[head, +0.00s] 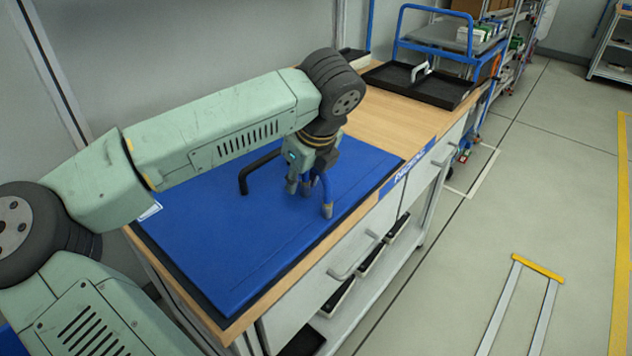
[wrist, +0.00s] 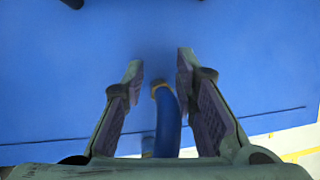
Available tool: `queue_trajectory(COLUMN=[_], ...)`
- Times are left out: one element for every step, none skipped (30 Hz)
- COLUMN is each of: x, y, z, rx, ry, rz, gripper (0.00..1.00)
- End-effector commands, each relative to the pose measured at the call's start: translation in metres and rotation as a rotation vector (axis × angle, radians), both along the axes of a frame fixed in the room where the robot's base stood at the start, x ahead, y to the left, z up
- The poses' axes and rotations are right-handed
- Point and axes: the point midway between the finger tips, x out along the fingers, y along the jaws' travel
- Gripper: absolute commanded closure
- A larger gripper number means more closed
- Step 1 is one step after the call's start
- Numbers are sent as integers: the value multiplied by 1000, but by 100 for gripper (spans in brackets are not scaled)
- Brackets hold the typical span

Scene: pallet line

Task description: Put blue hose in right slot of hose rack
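The blue hose (wrist: 169,125) is a curved tube with a brass-coloured end. In the wrist view it lies between my fingers, nearer the right one, with gaps beside it. My gripper (head: 307,188) points down over the blue mat (head: 215,245); in the wrist view my gripper (wrist: 160,65) has its fingers spread. In the head view the hose (head: 327,184) shows beside my fingers, partly hidden by them. A black tray (head: 440,97) at the far end of the bench holds a bent white hose (head: 420,70). I cannot tell whether this tray is the hose rack.
A bent black hose (head: 243,178) lies on the mat left of my gripper. Bare wooden bench top (head: 385,125) lies between mat and tray. A blue-framed cart (head: 440,37) stands behind the tray. Open floor lies to the right.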

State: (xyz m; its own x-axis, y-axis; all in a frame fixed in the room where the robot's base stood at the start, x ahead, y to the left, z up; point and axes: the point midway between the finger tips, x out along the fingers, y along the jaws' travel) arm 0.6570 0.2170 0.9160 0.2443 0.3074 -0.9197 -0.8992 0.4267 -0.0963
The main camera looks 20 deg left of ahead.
Motion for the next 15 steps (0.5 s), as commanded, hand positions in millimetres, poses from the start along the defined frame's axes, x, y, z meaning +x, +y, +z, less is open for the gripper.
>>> queue_trajectory(x=[0,0,0,0,0,0,0,0,0,0,0,0,0,0,0], y=[0,0,0,0,0,0,0,0,0,0,0,0,0,0,0], z=[0,0,0,0,0,0,0,0,0,0,0,0,0,0,0], rx=[0,0,0,0,0,0,0,0,0,0,0,0,0,0,0], ry=[0,0,0,0,0,0,0,0,0,0,0,0,0,0,0], rz=[0,0,0,0,0,0,0,0,0,0,0,0,0,0,0], gripper=[79,81,84,86,88,90,92,94,97,99,100,100,100,100,100])
